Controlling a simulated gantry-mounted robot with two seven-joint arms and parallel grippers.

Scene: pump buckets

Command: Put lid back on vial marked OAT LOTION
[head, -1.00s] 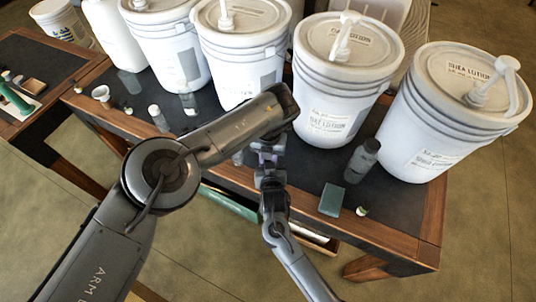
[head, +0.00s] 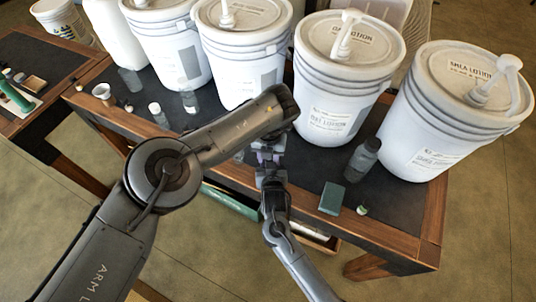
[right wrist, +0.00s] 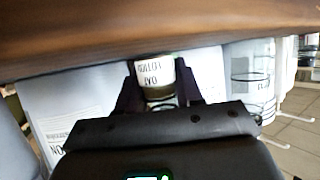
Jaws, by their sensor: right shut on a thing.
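In the right wrist view a small vial (right wrist: 155,72) shows a white label that reads OAT LOTION upside down. My right gripper (right wrist: 158,90) is shut on this vial. Whether its mouth is covered cannot be seen. In the head view my left gripper (head: 266,158) is near the table's front edge, just above the upper end of my right arm. It is small and dark, and its fingers cannot be made out. The vial in my right gripper is hidden there by my arms. I cannot make out its lid.
A row of white buckets with pumps stands along the back, among them the oat lotion bucket (head: 345,85) and the shea lotion bucket (head: 445,115). A dark bottle (head: 362,160), a green block (head: 332,198) and a small green-and-white item (head: 362,210) stand at the right front.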

